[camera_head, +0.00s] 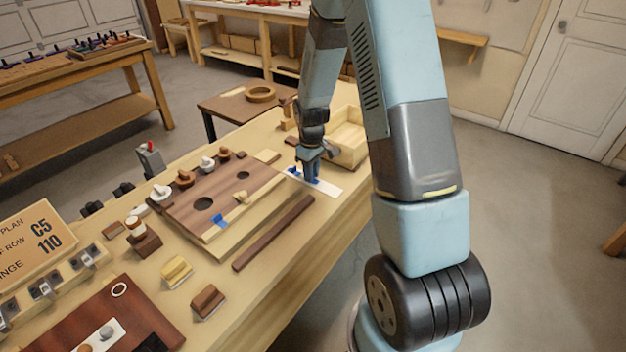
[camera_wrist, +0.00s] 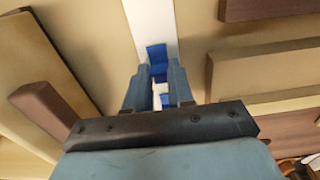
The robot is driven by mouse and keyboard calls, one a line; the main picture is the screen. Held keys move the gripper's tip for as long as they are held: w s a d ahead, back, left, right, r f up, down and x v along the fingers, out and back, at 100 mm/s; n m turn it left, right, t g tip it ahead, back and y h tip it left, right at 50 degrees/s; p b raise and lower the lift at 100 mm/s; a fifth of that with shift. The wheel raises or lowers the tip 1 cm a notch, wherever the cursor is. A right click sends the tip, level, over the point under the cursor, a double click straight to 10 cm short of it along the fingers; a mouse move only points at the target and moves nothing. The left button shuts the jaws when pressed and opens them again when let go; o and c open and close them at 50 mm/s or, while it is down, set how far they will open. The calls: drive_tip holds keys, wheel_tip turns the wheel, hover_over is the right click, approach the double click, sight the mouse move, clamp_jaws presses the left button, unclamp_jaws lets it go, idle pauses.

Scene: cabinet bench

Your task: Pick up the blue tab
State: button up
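A white strip (camera_head: 326,187) lies on the bench and carries small blue tabs. In the wrist view the strip (camera_wrist: 150,18) runs away from my gripper. One blue tab (camera_wrist: 156,52) lies at my fingertips, and another blue piece (camera_wrist: 167,98) shows between the fingers nearer the palm. In the head view a blue tab (camera_head: 293,172) shows just left of my gripper (camera_head: 310,180). My gripper points down at the strip with its fingers apart, one on each side of the blue. I see no clear contact with a tab. The fingers partly hide the strip.
A wooden board (camera_head: 185,212) with holes and knobs lies left of my gripper, with another blue piece (camera_head: 218,221) on its edge. A dark bar (camera_head: 273,233) lies in front. An open wooden tray (camera_head: 347,143) stands close behind on the right.

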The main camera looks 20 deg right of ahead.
drive_tip(key=shift+c, duration=0.7)
